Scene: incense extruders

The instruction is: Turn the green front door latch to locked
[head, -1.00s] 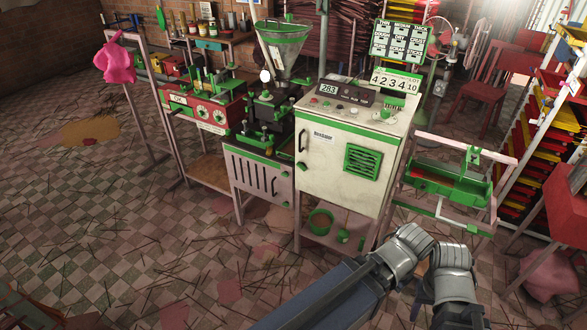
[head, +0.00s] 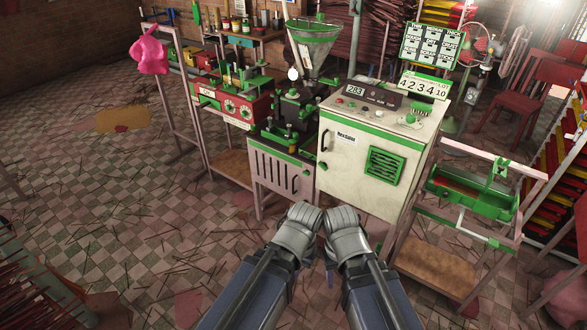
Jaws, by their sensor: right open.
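The green-trimmed machine has a white cabinet (head: 345,180) with a front door, in the middle of the head view. The door carries a dark handle (head: 325,140) on its left side and a green vent (head: 384,167). A small green part, possibly the latch (head: 323,166), shows below the handle; its setting is too small to tell. My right gripper (head: 343,222) is open, in front of and below the cabinet, apart from the door. My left gripper (head: 303,220) is close beside it on the left; its fingers are hidden.
A pink-framed stand with a green trough (head: 470,200) is close on the right. Open tiled floor (head: 130,200) with scattered sticks lies to the left.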

